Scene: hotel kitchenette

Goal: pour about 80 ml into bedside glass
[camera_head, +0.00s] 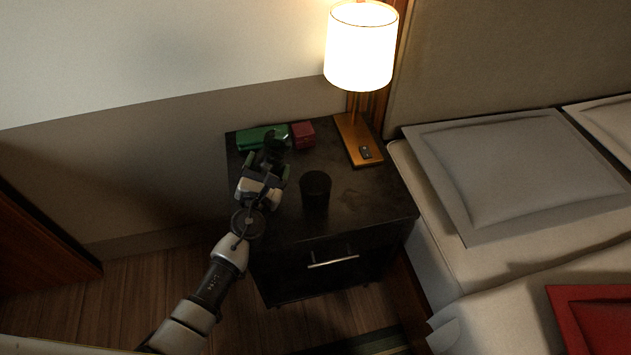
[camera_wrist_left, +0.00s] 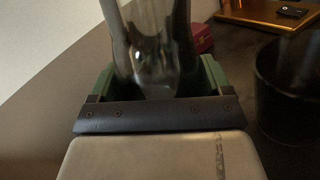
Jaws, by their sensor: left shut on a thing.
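The bedside glass (camera_head: 316,188) is a dark, round tumbler standing upright on the nightstand. It also shows at the right edge of the left wrist view (camera_wrist_left: 290,92). My left gripper (camera_head: 267,167) is over the nightstand, to the left of the glass and apart from it. It is shut on a smoky, see-through vessel (camera_wrist_left: 152,50) that looks like a carafe or bottle. The vessel's top is cut off in the wrist view, and in the head view it is small and dark. I cannot tell the liquid level in either. My right gripper is not in view.
On the black nightstand (camera_head: 360,212), a green box (camera_head: 256,138) and a red box (camera_head: 303,134) lie at the back. A lit lamp (camera_head: 361,50) stands at the back right, with a small dark object (camera_head: 365,152) on its base. The bed (camera_head: 500,240) is to the right.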

